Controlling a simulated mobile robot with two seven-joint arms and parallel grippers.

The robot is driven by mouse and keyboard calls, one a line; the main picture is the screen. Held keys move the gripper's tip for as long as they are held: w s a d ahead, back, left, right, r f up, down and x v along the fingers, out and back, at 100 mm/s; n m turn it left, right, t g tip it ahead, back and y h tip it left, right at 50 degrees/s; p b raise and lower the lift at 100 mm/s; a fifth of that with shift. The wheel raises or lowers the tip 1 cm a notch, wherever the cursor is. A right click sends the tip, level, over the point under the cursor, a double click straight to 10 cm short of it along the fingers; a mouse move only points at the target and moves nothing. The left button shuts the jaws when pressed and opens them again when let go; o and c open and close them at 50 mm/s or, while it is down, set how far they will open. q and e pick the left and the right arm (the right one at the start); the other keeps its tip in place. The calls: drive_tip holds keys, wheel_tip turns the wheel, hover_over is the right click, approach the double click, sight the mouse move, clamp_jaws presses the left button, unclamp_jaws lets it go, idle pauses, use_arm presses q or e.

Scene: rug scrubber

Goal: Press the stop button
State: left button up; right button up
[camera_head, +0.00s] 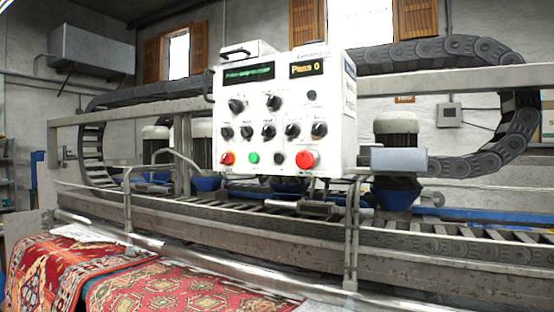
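A white control box (328,122) stands in the upper middle of the head view, facing me. Its front carries a large red button (307,159) at the lower right, a smaller red button (227,158) at the lower left and a green button (254,157) beside that. I cannot read which button is marked stop. Several black knobs (268,131) sit above the buttons. A green-lit display (248,72) and a display reading "Pass 0" (307,69) are at the top. Neither of my grippers is in view.
A long metal conveyor frame (215,233) with rails runs behind and below the box. Patterned red rugs (180,290) lie at the lower left. A thin metal post (351,240) stands below the box's right side. A black cable chain (450,50) loops at the right.

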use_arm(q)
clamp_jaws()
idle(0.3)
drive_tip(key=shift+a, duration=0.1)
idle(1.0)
